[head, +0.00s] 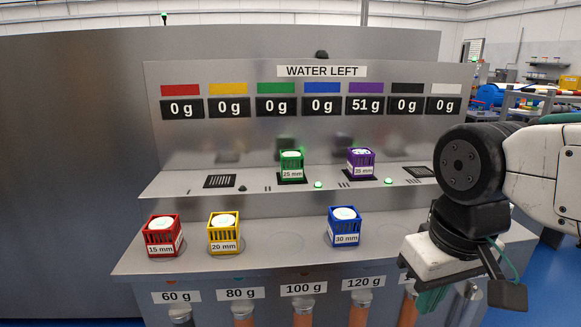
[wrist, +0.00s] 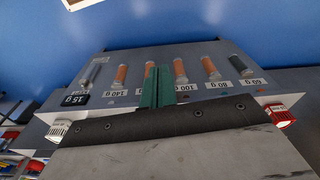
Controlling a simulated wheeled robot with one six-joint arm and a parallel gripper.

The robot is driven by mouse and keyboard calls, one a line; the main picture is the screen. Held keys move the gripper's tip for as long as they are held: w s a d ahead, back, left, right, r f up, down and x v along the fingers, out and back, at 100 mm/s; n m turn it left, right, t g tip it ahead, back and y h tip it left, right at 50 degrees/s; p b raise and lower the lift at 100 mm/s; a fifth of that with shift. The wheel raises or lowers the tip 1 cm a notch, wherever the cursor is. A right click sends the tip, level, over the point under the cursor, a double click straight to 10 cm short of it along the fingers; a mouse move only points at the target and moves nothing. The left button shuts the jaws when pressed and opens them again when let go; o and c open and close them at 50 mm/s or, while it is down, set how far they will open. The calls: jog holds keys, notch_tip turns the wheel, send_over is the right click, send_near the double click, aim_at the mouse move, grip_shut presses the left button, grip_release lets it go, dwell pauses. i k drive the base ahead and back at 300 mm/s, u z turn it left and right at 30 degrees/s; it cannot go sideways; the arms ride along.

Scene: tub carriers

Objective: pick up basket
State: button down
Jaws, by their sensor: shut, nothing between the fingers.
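Several small baskets with white lids show in the head view. The red 15 mm basket (head: 164,237), the yellow 20 mm basket (head: 223,234) and the blue 30 mm basket (head: 344,228) stand on the front counter. The green 25 mm basket (head: 291,166) and the purple 35 mm basket (head: 361,165) stand on the raised shelf. My gripper (head: 433,299) is at the lower right, apart from the baskets, its green fingers partly hidden. In the wrist view its fingers (wrist: 157,87) are together and empty. The red basket (wrist: 279,117) shows there at right, a whitish basket (wrist: 59,131) at left.
The raised shelf (head: 225,182) has dark slotted pads and green lights. Above it, a WATER LEFT panel (head: 321,71) reads 51 g under purple and 0 g elsewhere. Weight-labelled tubes (head: 303,312) line the counter's front. The counter between yellow and blue baskets is clear.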

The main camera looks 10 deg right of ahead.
aim_at(292, 162)
jog(key=z, duration=0.55)
jog(key=k, duration=0.65)
jog(key=z, duration=0.7)
jog(key=i, duration=0.65)
jog(key=u, duration=0.8)
jog(key=i, duration=1.15)
jog(key=u, duration=0.25)
